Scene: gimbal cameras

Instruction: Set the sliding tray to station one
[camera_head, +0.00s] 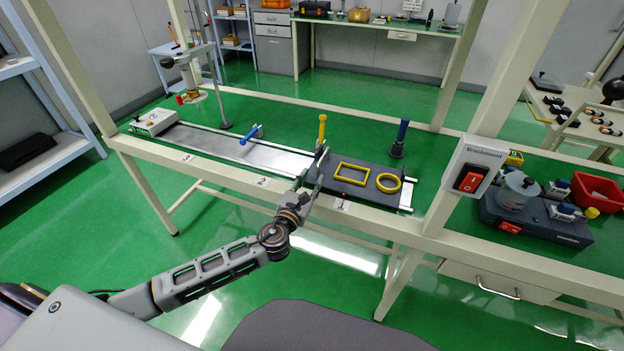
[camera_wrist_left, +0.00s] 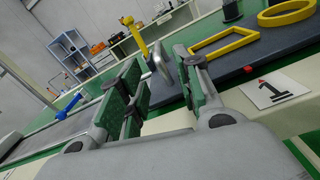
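The sliding tray (camera_head: 366,178) is a dark grey plate at the right end of the silver rails, behind the label 1 (camera_head: 342,205). It carries a yellow rectangular frame (camera_head: 352,174) and a yellow ring (camera_head: 388,183). My left gripper (camera_head: 311,178) is at the tray's left end, in front of the yellow-handled lever (camera_head: 322,130). In the left wrist view its green-padded fingers (camera_wrist_left: 163,85) stand apart. A metallic plate-like part (camera_wrist_left: 161,60) shows between or just beyond them; I cannot tell whether they touch it. My right gripper is out of view.
A blue lever (camera_head: 250,134) leans over the rails, and a blue-handled post (camera_head: 400,138) stands behind the tray. A pale control box (camera_head: 155,122) is at the rails' left end.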

